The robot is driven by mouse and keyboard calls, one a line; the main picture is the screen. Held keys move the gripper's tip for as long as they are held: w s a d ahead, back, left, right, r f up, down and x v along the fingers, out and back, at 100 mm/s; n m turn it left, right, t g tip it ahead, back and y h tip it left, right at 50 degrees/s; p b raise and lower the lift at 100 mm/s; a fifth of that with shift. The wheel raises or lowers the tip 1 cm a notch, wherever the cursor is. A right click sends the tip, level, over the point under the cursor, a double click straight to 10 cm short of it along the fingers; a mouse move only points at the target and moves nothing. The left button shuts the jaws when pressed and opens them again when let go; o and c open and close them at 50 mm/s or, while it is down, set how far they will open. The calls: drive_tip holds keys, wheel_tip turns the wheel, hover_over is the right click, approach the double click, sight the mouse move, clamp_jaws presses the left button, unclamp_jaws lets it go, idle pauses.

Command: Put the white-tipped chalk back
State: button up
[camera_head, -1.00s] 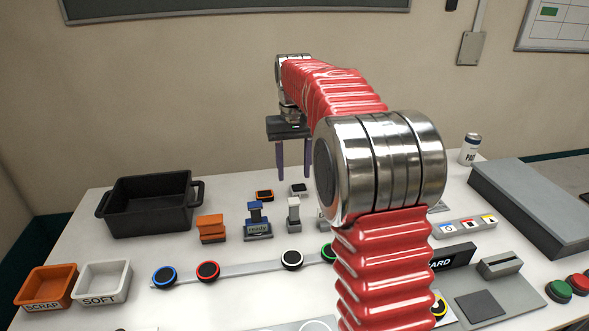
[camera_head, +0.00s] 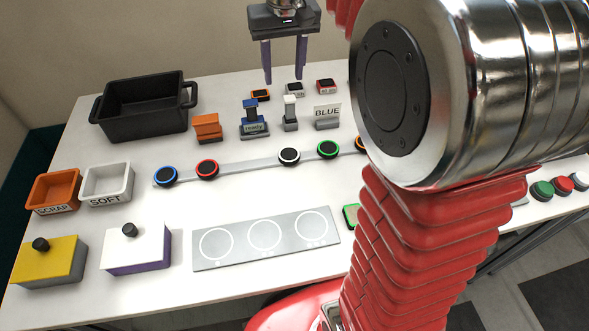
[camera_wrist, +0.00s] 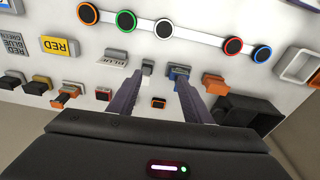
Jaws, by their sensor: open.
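I cannot pick out the white-tipped chalk for sure. A grey piece with a white top (camera_head: 290,113) stands upright on the bench, between a blue piece marked "ready" (camera_head: 253,120) and the BLUE sign (camera_head: 327,116). In the wrist view the white-topped piece (camera_wrist: 147,67) shows near the fingertips, with the blue piece (camera_wrist: 179,76) to its right. My gripper (camera_head: 284,78) hangs above the back of the bench, fingers down, open and empty. Its two dark fingers also show in the wrist view (camera_wrist: 157,82), apart from each other, with a small orange-rimmed box (camera_wrist: 158,102) seen between them.
A black bin (camera_head: 143,112) and an orange block (camera_head: 207,128) stand left. A rail (camera_head: 238,165) carries several coloured rings. SCRAP (camera_head: 54,192) and SOFT (camera_head: 107,183) trays, two knobbed boxes (camera_head: 137,250) and a three-circle plate (camera_head: 240,245) lie in front. My arm hides the right side.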

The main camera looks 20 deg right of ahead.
drive_tip(key=s+a+f+t, duration=0.2)
drive_tip(key=s+a+f, duration=0.1)
drive_tip(key=s, duration=0.8)
drive_tip(key=s+a+f+n+t, duration=0.1)
drive_tip(key=s+a+f+t, duration=0.1)
drive_tip(key=s, duration=0.9)
drive_tip(key=shift+s+a+f+n, duration=0.3)
drive_tip(key=shift+a+f, duration=0.25)
drive_tip(key=shift+a, duration=0.6)
drive_tip(key=shift+c, duration=0.4)
